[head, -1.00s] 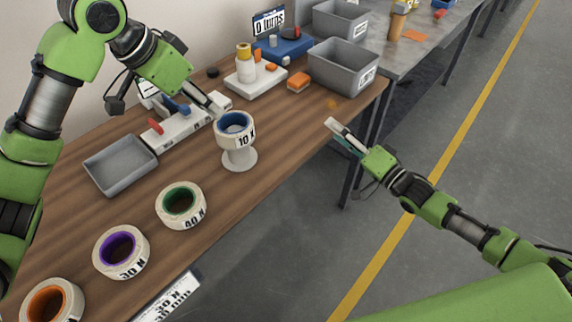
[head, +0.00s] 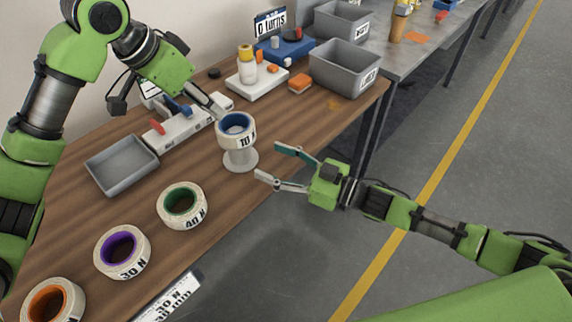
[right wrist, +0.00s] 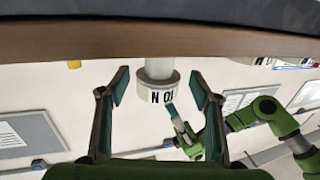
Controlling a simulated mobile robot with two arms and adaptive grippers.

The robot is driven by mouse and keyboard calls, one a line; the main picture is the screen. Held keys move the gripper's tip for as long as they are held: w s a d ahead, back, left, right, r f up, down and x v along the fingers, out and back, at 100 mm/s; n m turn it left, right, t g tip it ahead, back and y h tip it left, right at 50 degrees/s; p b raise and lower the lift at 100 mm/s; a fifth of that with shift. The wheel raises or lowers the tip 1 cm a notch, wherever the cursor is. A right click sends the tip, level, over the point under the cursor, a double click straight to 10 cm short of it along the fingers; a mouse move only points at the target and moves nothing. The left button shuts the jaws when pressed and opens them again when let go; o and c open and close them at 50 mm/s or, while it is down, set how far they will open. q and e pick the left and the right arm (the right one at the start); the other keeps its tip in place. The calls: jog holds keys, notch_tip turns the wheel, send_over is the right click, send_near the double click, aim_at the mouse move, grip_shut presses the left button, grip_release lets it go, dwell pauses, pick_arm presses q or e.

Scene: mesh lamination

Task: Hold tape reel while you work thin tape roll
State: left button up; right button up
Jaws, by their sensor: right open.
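A white tape reel (head: 236,138) with a blue core and a "10 N" label sits on a white pedestal (head: 241,160) at the table's front edge. It shows upside down in the right wrist view (right wrist: 157,97). My left gripper (head: 219,110) is at the reel's upper left rim; whether its fingers are closed on it is hidden. My right gripper (head: 268,162) is open and empty, just right of the pedestal, its fingers pointing at it. In the right wrist view the reel shows between its spread fingers (right wrist: 160,92), farther off.
Reels with green (head: 182,207), purple (head: 122,251) and orange (head: 53,302) cores lie along the front edge. A grey tray (head: 121,163) is at the left, a white device (head: 195,120) behind the reel. A grey bin (head: 345,68) stands at the far right end.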

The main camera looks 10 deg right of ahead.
aim_at(238, 148)
jog(key=x, duration=1)
jog(key=shift+w+a, duration=0.2)
jog(key=shift+a, duration=0.05)
grip_shut()
dwell(0.6)
